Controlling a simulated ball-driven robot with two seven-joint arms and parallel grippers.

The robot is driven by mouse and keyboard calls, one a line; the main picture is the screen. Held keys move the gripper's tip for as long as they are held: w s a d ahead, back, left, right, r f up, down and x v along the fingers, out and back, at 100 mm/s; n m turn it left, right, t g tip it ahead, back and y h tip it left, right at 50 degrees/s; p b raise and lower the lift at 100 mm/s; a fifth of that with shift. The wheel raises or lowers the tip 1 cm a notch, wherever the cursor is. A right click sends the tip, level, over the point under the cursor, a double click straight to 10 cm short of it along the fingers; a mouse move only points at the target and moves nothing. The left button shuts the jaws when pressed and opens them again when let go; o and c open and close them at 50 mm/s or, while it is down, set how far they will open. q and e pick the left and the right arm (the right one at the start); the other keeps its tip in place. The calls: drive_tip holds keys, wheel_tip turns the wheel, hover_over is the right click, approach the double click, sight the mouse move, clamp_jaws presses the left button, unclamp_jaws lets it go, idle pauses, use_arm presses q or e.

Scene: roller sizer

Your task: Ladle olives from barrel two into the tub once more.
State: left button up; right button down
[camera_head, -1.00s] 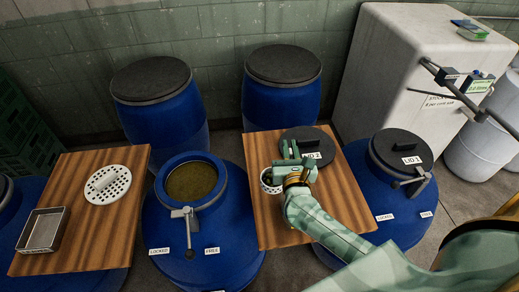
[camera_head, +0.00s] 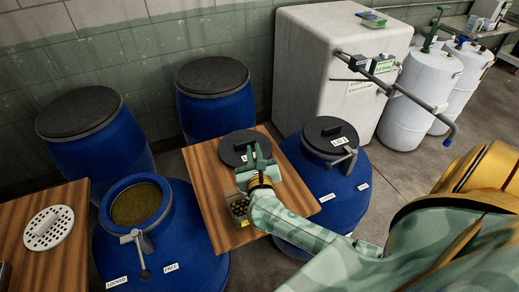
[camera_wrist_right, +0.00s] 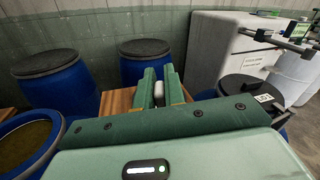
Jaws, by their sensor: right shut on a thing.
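Barrel two is blue and stands open at left in the head view (camera_head: 210,268), with murky olive-green content inside its neck (camera_head: 137,205). Its black lid, marked LID 2 (camera_head: 232,150), lies on the wooden board to its right. A small squarish tub (camera_head: 230,199) with olives and a yellow label is on that board, partly hidden by my right gripper (camera_head: 257,158). My right gripper is above the board, next to the lid and tub, shut on a pale thing (camera_wrist_right: 159,101) between its fingers. Most of that thing is hidden, so I cannot tell its shape. My left gripper is not in view.
A blue barrel with LID 1 (camera_head: 330,133) on it stands right of the wooden board (camera_head: 201,172). A second board at left bears a white perforated disc (camera_head: 48,228). Two closed blue barrels (camera_head: 214,92) stand behind. A white cabinet (camera_head: 325,60) and white drums (camera_head: 415,95) are at right.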

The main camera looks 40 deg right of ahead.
drive_tip(key=w+a+f+n+b, duration=0.1)
drive_tip(key=w+a+f+n, duration=0.2)
drive_tip(key=a+n, duration=0.3)
drive_tip(key=w+a+f+n+b, duration=0.2)
drive_tip(key=w+a+f+n, duration=0.1)
drive_tip(key=a+f+n, duration=0.2)
drive_tip(key=shift+w+a+f+n, duration=0.35)
drive_tip(key=shift+a+n, duration=0.1)
drive_tip(key=shift+n, duration=0.75)
idle(0.6)
